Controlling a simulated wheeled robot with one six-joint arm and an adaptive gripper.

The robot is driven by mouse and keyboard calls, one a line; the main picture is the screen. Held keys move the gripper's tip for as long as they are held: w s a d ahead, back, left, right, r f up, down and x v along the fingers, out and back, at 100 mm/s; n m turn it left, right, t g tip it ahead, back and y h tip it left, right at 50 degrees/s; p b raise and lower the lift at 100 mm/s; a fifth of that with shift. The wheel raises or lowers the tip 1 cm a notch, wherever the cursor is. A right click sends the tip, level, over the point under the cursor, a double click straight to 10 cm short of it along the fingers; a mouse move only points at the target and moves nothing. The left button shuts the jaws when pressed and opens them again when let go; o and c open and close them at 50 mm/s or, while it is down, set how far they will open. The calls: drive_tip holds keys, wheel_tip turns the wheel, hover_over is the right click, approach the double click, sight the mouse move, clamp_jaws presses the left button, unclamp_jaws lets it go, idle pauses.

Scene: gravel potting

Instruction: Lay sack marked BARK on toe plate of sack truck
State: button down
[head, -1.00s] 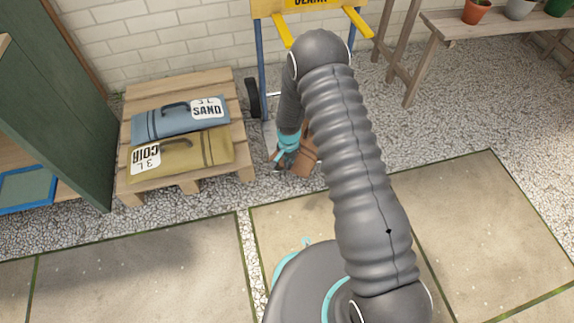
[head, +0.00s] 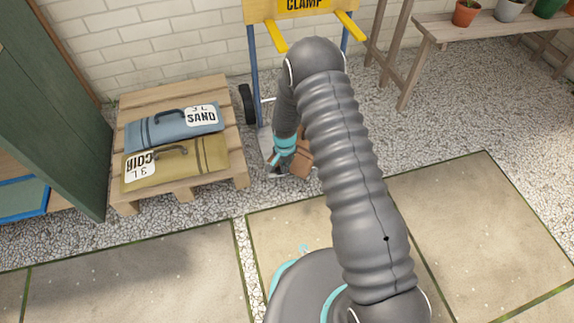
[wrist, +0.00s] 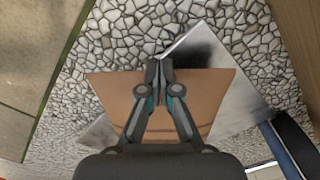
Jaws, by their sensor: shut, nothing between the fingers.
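A brown sack (head: 302,160) is at the foot of the sack truck (head: 252,60), partly hidden behind my arm in the head view. In the wrist view the sack (wrist: 215,88) lies across the grey metal toe plate (wrist: 200,45), whose corners show past the sack at upper right and lower left. No lettering on the sack is visible. My gripper (wrist: 158,66) is shut with its fingertips together over the sack and nothing between them. It also shows in the head view (head: 277,168), beside the sack's left side. I cannot tell whether the fingers touch the sack.
A wooden pallet (head: 226,92) at left holds a blue SAND sack (head: 160,130) and an olive COIR sack (head: 195,158). A green door (head: 45,110) stands farther left. A bench (head: 470,24) with pots is at upper right. Paving in front is clear.

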drive_tip(key=shift+s+a, duration=0.55)
drive_tip(key=shift+s, duration=0.3)
wheel_tip(320, 180, up, 10)
drive_tip(key=p, duration=0.1)
